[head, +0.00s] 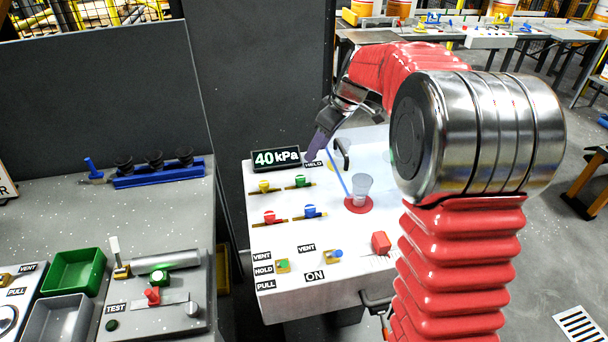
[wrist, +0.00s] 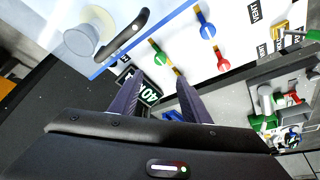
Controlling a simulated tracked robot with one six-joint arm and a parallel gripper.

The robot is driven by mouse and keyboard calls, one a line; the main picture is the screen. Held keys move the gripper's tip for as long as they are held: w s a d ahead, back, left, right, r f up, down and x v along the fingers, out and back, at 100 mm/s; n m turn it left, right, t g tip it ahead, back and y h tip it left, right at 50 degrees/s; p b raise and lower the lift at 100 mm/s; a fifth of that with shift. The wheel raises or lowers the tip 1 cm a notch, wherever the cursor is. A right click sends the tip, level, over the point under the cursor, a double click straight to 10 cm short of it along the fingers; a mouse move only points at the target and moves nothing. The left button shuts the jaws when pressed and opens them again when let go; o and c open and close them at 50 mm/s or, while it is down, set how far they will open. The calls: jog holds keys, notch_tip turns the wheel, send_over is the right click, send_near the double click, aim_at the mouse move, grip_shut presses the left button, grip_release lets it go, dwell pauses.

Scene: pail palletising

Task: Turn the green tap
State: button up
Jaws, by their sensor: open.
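The green tap (head: 300,181) sits on a brass pipe on top of the white cabinet (head: 300,285), right of the yellow tap (head: 264,186). It also shows in the wrist view (wrist: 160,58), just beyond my fingertips. My gripper (head: 314,156) is above the cabinet's back edge, beside the display. In the wrist view its two dark fingers (wrist: 158,77) are apart with nothing between them. The fingers do not appear to touch the green tap. The tap's handle angle is too small to tell surely.
The display (head: 276,159) reads 40 kPa, beside a HELD label. A red tap (head: 269,217) and blue tap (head: 311,211) sit nearer the front. A clear cup (head: 361,188) stands on a red disc, near a black handle (wrist: 123,34).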

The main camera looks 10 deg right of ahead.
aim_at(301, 178)
jog(key=x, duration=1.3)
jog(key=shift+f, duration=0.2)
